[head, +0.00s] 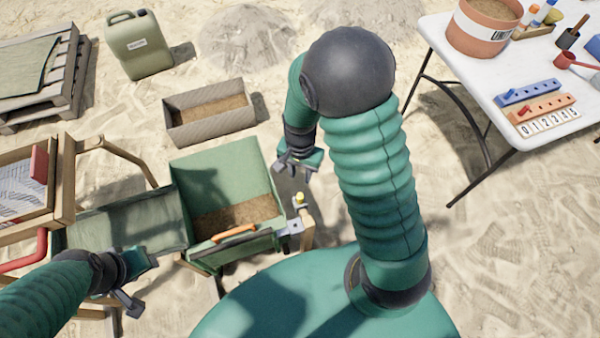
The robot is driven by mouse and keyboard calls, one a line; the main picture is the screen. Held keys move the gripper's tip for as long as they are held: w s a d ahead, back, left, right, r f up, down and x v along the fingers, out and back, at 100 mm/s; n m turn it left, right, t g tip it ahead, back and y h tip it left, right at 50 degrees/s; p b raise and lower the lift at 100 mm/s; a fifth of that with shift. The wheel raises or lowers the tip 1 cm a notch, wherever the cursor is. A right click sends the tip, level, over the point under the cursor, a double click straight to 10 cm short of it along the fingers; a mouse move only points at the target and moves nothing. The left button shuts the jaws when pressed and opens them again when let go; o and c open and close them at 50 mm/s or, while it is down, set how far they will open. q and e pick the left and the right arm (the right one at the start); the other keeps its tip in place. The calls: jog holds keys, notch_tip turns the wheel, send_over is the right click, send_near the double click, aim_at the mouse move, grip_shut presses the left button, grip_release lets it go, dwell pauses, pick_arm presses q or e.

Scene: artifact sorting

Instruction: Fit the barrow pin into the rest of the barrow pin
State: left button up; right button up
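A small yellow-topped piece (300,198), which looks like the barrow pin, stands at the right front corner of the green barrow box (222,170). A grey metal bracket (293,228) on a wooden post sits just below it; I cannot tell whether this is the rest or whether the two touch. My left gripper (134,285) is left of the box's front, fingers apart and seemingly empty.
An orange handle (234,233) lies along the box's front edge. A wooden frame with a sieve (65,180) stands at left. A white table (480,60) is at right. Sand between is clear.

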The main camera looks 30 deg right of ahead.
aim_at(300, 196)
jog(key=f+n+b, duration=0.2)
jog(key=f+n, duration=0.1)
jog(key=s+f+n+b, duration=0.1)
jog(key=f+n+b, duration=0.1)
jog(key=f+n, duration=0.1)
jog(key=shift+s+f+n, duration=0.1)
jog(key=shift+n, duration=0.4)
grip_shut()
jog(key=shift+w+f+n+b, duration=0.25)
jog(key=shift+n+b, duration=0.25)
jog(key=shift+n, duration=0.3)
jog(key=shift+w+f+n+b, duration=0.1)
jog(key=shift+w+n+b, duration=0.25)
jog(key=shift+n, duration=0.35)
notch_tip(300, 196, down, 6)
jog(key=b, duration=0.6)
jog(key=shift+a, duration=0.1)
jog(key=shift+r, duration=0.2)
